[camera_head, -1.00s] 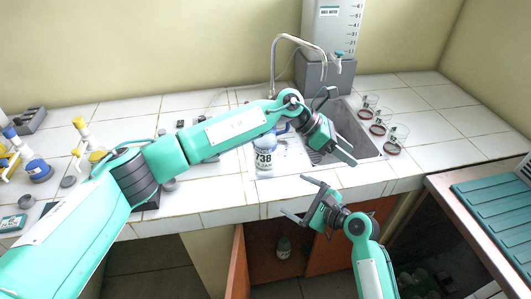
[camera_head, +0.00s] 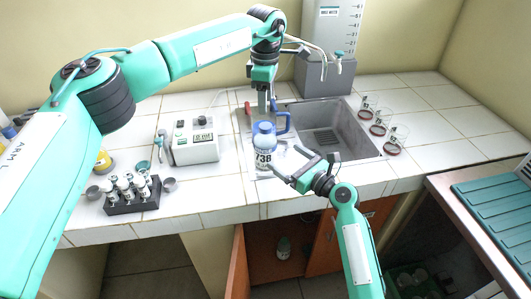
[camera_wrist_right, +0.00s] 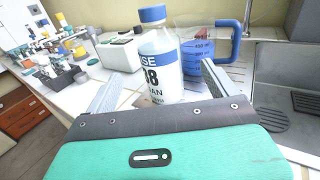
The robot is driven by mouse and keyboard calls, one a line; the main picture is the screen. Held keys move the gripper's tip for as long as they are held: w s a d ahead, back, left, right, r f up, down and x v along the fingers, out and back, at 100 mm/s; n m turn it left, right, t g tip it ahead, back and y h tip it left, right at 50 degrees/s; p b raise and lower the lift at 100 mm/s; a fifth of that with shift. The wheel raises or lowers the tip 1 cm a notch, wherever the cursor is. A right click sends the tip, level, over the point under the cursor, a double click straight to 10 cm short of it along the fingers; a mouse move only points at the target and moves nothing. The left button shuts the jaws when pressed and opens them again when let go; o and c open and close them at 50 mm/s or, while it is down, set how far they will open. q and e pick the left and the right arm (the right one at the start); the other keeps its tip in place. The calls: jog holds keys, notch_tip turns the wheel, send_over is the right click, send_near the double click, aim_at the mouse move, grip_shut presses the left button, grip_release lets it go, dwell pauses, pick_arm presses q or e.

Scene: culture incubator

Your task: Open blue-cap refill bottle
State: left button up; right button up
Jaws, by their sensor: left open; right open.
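The refill bottle (camera_head: 264,157), white with a blue label band and a blue cap (camera_head: 265,127), stands upright at the counter's front, left of the sink. Its cap is on; it also shows in the right wrist view (camera_wrist_right: 160,62). My left gripper (camera_head: 266,108) points down just above and behind the cap in the head view, open, with nothing seen in it. My right gripper (camera_head: 287,160) is open at the bottle's right front. In the right wrist view its fingers (camera_wrist_right: 160,88) lie either side of the bottle's lower part; contact cannot be told.
A blue-handled jug (camera_head: 283,122) stands right behind the bottle. A white device (camera_head: 195,148) and a dark vial rack (camera_head: 132,205) are to the left. Glass dishes (camera_head: 378,127) stand right of the sink.

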aim_at(264, 142)
jog(key=x, duration=1)
jog(key=shift+w+a, duration=0.15)
jog(key=shift+a, duration=0.05)
jog(key=shift+c, duration=0.4)
